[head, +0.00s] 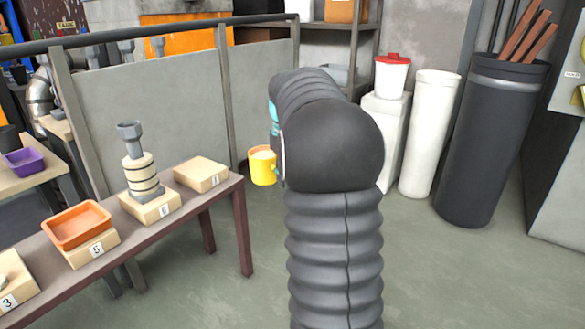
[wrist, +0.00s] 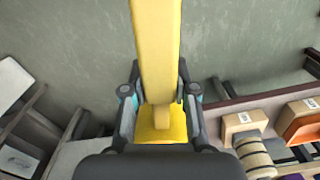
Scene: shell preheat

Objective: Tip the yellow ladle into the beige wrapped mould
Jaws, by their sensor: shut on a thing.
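The yellow ladle (head: 263,171) is held out in the air to the right of the bench, its cup looking upright with a pale tan surface inside the rim. In the wrist view the ladle (wrist: 156,50) runs up the middle of the picture. My gripper (wrist: 159,94) is shut on it, with a finger on each side. In the head view my arm hides most of the gripper. The beige wrapped mould (head: 141,176) stands upright on the block marked 6, with a grey funnel-like top. Its banded side also shows in the wrist view (wrist: 254,155), apart from the ladle.
The bench (head: 160,225) also carries an empty-looking block (head: 201,174) and an orange tray (head: 77,225) on block 5. A panelled fence (head: 150,105) stands behind. White and dark bins (head: 490,150) stand at the right. Floor is clear right of the bench.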

